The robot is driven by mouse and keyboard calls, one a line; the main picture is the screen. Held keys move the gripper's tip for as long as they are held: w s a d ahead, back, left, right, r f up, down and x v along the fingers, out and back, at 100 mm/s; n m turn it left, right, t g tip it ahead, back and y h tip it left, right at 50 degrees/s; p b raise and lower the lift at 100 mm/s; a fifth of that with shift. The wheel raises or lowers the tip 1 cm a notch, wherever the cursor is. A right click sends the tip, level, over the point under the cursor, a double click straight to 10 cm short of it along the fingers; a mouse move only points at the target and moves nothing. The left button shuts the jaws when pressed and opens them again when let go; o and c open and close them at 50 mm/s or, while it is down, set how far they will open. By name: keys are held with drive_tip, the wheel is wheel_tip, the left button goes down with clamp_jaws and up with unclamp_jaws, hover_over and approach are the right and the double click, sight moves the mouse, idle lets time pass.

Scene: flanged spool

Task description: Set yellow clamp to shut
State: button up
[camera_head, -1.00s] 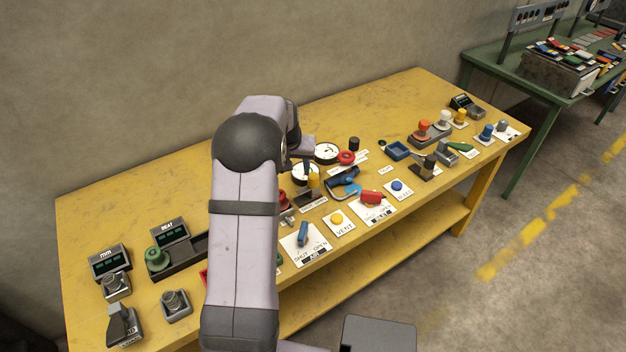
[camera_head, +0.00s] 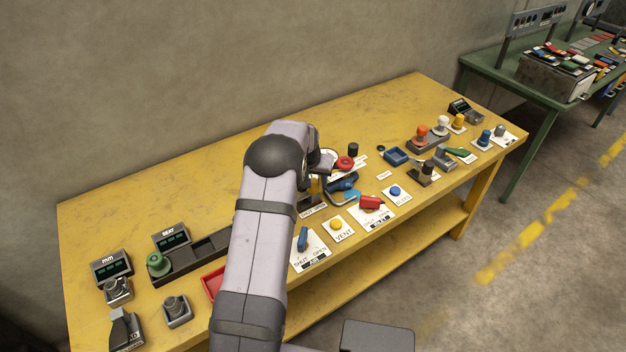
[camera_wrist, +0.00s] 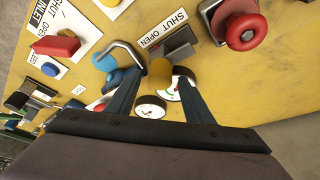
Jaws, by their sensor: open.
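The yellow clamp shows in the wrist view as a yellow cylindrical grip (camera_wrist: 160,72) beside a dark grey block (camera_wrist: 180,44). A white label (camera_wrist: 163,30) reading SHUT and OPEN lies beside the block. In the head view my arm hides most of the clamp; a sliver of yellow (camera_head: 314,186) shows behind its label (camera_head: 313,211). My gripper (camera_wrist: 161,77) is open, with its two dark fingers on either side of the yellow grip. I cannot tell whether either finger touches it. The clamp's set position is unclear.
A blue part with a bent metal bar (camera_wrist: 122,50) lies close left of the fingers in the wrist view. A red round knob (camera_wrist: 245,30) stands to the right. White dials (camera_wrist: 150,108) are near the fingers. The yellow table's back left (camera_head: 150,205) is clear.

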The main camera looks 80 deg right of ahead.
drive_tip(key=shift+x, duration=0.75)
clamp_jaws()
drive_tip(key=shift+w+a, duration=1.7)
drive_tip(key=shift+w, duration=0.05)
unclamp_jaws()
drive_tip(key=shift+w+a, duration=0.1)
drive_tip(key=b+v, duration=0.2)
drive_tip(key=v, duration=0.5)
drive_tip(key=shift+r+b, duration=0.15)
drive_tip(key=shift+b, duration=0.2)
